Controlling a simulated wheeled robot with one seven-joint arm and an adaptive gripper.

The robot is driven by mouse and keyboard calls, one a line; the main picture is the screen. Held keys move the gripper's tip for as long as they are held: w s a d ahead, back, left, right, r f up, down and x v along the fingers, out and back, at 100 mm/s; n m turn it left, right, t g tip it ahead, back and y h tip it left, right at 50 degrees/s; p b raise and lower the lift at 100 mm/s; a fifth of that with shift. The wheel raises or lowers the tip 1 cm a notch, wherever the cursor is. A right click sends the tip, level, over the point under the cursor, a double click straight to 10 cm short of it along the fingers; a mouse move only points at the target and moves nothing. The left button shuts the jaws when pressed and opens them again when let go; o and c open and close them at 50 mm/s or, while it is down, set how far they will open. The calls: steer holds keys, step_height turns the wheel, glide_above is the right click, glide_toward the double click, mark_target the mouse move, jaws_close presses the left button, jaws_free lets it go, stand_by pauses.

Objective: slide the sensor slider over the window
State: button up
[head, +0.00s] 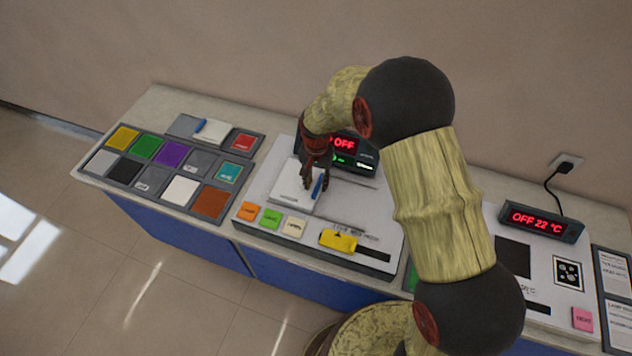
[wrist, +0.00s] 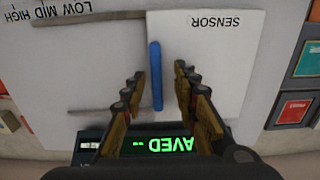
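The sensor slider is a white plate (wrist: 205,45) marked SENSOR, with an upright blue handle (wrist: 155,75) at its left edge in the wrist view. In the head view, the plate (head: 288,196) lies on the white panel, and the handle (head: 317,188) stands at its right edge. My gripper (wrist: 159,72) is open, with one finger on each side of the handle. Gaps show between the fingers and the handle in the wrist view. My gripper (head: 313,180) also shows low over the panel in the head view. I cannot make out the window.
Thin dark rails (wrist: 88,17) run left of the plate in the wrist view. A display (head: 343,150) stands behind the panel. A yellow slider (head: 339,240) and coloured buttons (head: 271,217) line its front. Coloured tiles (head: 170,155) lie left; another display unit (head: 540,220) is right.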

step_height(320, 180, up, 12)
steer(key=shift+f, duration=0.15)
stand_by(0.7)
steer(key=s+d+r+n+t+b, duration=0.1)
steer(key=s+d+r+t+b, duration=0.1)
steer(key=s+d+r, duration=0.3)
steer(key=s+d+r+n+t+b, duration=0.1)
steer(key=s+d+r, duration=0.3)
steer(key=s, duration=0.8)
steer(key=s+d+r+n+t+b, duration=0.2)
steer(key=s+d+r+b, duration=0.2)
steer(key=s+d, duration=0.3)
steer(key=s+r, duration=0.1)
steer(key=s, duration=0.1)
steer(key=shift+s+r+n+t, duration=0.3)
steer(key=shift+s, duration=0.05)
steer(key=shift+a, duration=0.1)
